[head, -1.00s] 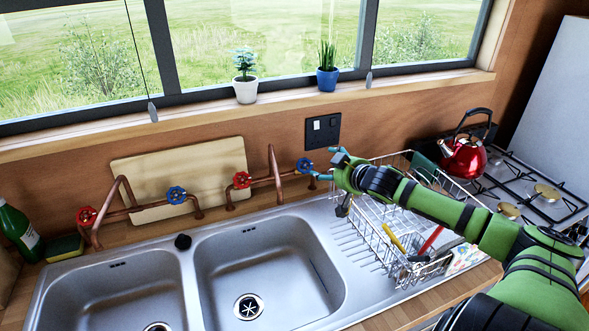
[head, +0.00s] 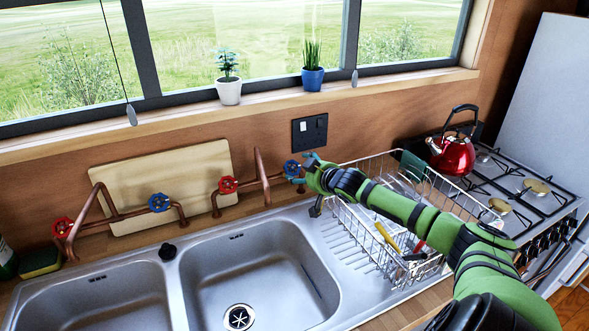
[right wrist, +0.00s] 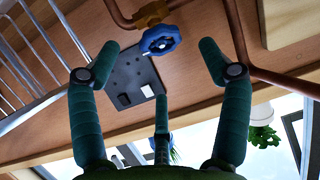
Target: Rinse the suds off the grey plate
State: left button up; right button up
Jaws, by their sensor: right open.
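My right gripper (head: 303,170) is open at the blue valve handle (head: 292,168) of the right copper tap (head: 261,172). In the right wrist view its teal fingers (right wrist: 160,68) are spread, with the blue handle (right wrist: 160,40) ahead between the two outer fingertips, apparently not gripped. The right tap also has a red handle (head: 228,185). The right sink basin (head: 262,275) looks empty, with a drain (head: 238,317) at its bottom and no water seen running. I cannot make out a grey plate or suds. My left gripper is out of view.
A wire dish rack (head: 365,232) with utensils stands right of the basin, under my right arm. A wall socket (head: 309,131) is just behind the gripper. A red kettle (head: 453,155) stands on the stove (head: 505,185). A cutting board (head: 170,175) leans behind the left tap (head: 110,217).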

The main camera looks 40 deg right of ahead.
aim_at(293, 169)
jog(key=x, duration=0.5)
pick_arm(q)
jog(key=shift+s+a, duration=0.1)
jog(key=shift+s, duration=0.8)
pick_arm(e)
jog(key=shift+w+d+f, duration=0.1)
jog(key=shift+w+f, duration=0.1)
jog(key=shift+w, duration=0.25)
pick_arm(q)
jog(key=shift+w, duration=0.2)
pick_arm(e)
jog(key=c, duration=1.2)
